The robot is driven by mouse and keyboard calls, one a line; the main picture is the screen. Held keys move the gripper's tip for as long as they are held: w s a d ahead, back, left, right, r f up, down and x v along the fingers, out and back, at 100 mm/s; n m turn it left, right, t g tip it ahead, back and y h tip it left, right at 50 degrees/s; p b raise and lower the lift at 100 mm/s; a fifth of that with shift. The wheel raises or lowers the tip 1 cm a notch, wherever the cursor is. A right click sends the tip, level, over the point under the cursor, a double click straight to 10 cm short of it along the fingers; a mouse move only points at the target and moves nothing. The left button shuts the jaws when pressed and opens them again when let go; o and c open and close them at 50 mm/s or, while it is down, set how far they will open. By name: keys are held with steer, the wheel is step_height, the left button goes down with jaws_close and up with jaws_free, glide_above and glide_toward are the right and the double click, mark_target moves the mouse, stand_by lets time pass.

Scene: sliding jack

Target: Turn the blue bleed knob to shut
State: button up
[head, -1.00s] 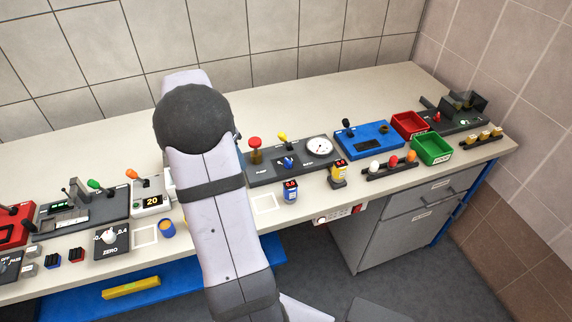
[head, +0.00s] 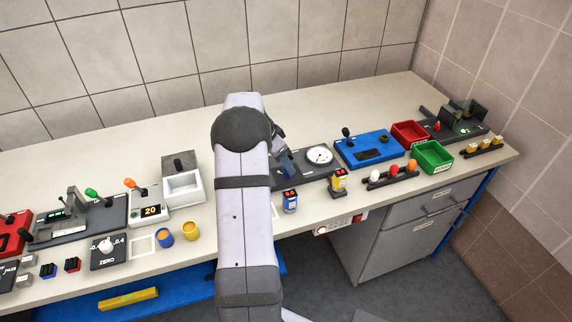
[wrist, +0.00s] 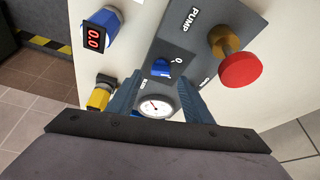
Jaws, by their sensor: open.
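The blue bleed knob (wrist: 160,68) sits on the dark pump panel (wrist: 185,40) in the wrist view, beside a "0" mark. In the head view, my arm and gripper hide the knob, and part of the panel (head: 318,178) shows. My gripper (wrist: 156,84) is open and empty; its two fingers point toward the knob, one on each side of the line to it. I cannot tell whether they touch the panel. My gripper (head: 285,165) is partly hidden by my arm in the head view. The round white gauge (wrist: 156,105) shows between the fingers.
A red pump button (wrist: 240,70) on a brass stem stands up near the knob. A blue display block (wrist: 97,36) and a yellow block (wrist: 101,94) stand in front of the panel. A blue box with a lever (head: 368,148) stands to its right.

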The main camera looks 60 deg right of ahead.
mark_target(287, 175)
steer(key=shift+p+x, duration=0.5)
steer(key=shift+x, duration=1.15)
steer(key=shift+c, duration=0.3)
steer(key=c, duration=1)
steer(key=shift+s+n+t+h+b, duration=0.1)
steer(key=shift+n+t+h+b, duration=0.3)
steer(key=shift+n+b, duration=0.8)
steer(key=shift+s+r+n+t, duration=0.1)
steer(key=shift+n+t, duration=0.6)
steer(key=shift+n, duration=1)
steer(key=o, duration=1.1)
steer(key=shift+c, duration=0.2)
